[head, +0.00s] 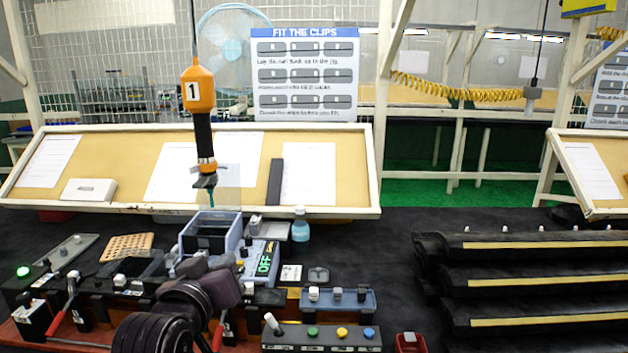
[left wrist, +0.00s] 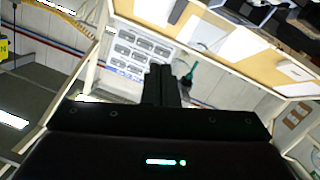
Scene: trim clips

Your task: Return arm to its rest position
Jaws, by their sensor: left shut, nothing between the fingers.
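My left gripper (head: 226,268) is at the lower left of the head view, with my dark arm coming up from the bottom edge. It is over the cluttered front of the bench, and its fingertips are hard to make out there. In the left wrist view the two black fingers (left wrist: 162,84) are together with nothing between them. They point towards the back board and the sign. My right gripper is not in view.
An orange hanging tool (head: 198,90) hangs above the bin. Black stepped racks (head: 530,276) stand at right. Dark bench between is mostly clear.

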